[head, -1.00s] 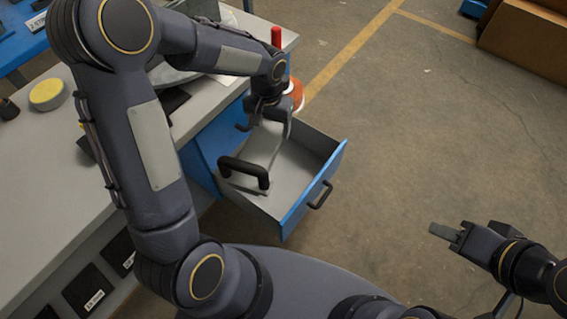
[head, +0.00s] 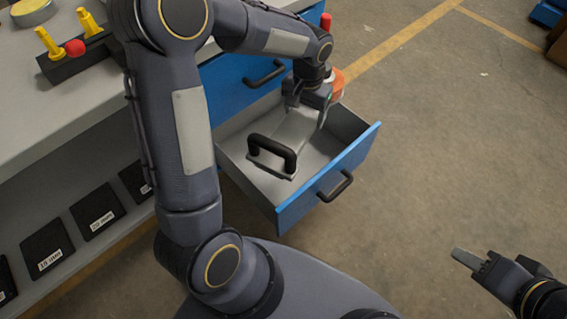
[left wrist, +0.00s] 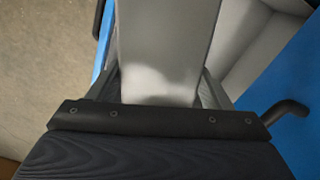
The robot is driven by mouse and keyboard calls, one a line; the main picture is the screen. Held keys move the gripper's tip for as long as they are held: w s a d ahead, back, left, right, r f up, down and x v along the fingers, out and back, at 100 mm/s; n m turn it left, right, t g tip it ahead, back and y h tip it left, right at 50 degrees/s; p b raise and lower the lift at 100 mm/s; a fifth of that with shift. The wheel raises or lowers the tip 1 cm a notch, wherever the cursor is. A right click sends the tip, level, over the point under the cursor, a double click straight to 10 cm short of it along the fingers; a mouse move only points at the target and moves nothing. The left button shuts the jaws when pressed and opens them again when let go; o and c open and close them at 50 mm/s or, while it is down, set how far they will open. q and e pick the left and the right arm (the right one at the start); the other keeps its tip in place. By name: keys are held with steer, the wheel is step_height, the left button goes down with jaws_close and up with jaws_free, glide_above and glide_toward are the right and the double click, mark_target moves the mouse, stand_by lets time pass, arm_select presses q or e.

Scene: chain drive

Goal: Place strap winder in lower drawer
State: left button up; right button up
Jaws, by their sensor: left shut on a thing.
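The strap winder, a flat grey body (head: 292,128) with a black loop handle (head: 273,155), is inside the outline of the open lower drawer (head: 330,180). My left gripper (head: 308,102) is shut on the far end of the grey body, above the drawer's back part. In the left wrist view the grey body (left wrist: 165,45) runs between my fingers. Whether the winder touches the drawer floor cannot be told. My right gripper (head: 468,258) is at the lower right, away from the drawer, and its finger gap is not clear.
The upper blue drawer (head: 232,85) above is shut. A grey worktop (head: 60,125) at the left holds yellow pegs (head: 48,42) and a red ball (head: 75,47). An orange-red object (head: 337,84) stands behind the drawer.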

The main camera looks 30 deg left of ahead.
mark_target(300, 119)
arm_select(q)
steer(key=w+a+f+m+b, duration=0.2)
steer(key=w+a+f, duration=0.25)
steer(key=f, duration=0.25)
steer(key=w+a+f+m+b, duration=0.1)
steer(key=w+a+f, duration=0.2)
steer(key=a+f, duration=0.35)
steer(key=shift+m, duration=0.3)
steer(key=f+b, duration=0.1)
steer(key=f, duration=0.4)
steer(key=f+b, duration=0.2)
steer(key=f, duration=0.3)
steer(key=f+b, duration=0.2)
steer(key=f, duration=0.3)
steer(key=shift+s+d+f, duration=0.1)
steer(key=shift+d, duration=0.3)
steer(key=shift+f+b, duration=0.8)
steer(key=shift+f, duration=1.5)
arm_select(e)
step_height(300, 119, down, 11)
arm_select(q)
steer(key=shift+f, duration=0.15)
arm_select(e)
steer(key=shift+f, duration=0.25)
arm_select(q)
steer(key=o, duration=1.9)
steer(key=shift+s, duration=0.1)
steer(key=shift+c, duration=0.2)
arm_select(e)
steer(key=shift+r, duration=0.1)
